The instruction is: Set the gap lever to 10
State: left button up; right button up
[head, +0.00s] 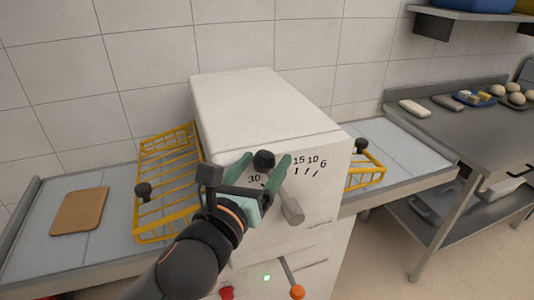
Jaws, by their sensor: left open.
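The gap lever is on the front of the white machine (265,110). Its black knob (264,160) is at the upper left and its grey lower end (292,209) shows at the lower right. The printed scale (306,161) reads 30, then 15, 10 and 6 to the right. The knob stands between the 30 and the 15, and my gripper hides the marks there. My left gripper (264,164) is open, with one green finger on each side of the knob. Whether the fingers touch it I cannot tell. My right gripper is not in view.
Yellow wire guards with black knobs stand left (167,185) and right (366,168) of the machine, over side tables. A brown board (79,212) lies on the left table. Below are a red button (227,292) and an orange-knobbed lever (297,292). A steel bench (470,125) stands at right.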

pick_arm(q)
jog(key=shift+w+d, duration=0.15)
jog(key=shift+w, duration=0.1)
jog(key=shift+c, duration=0.3)
grip_shut()
dwell(0.4)
dwell(0.7)
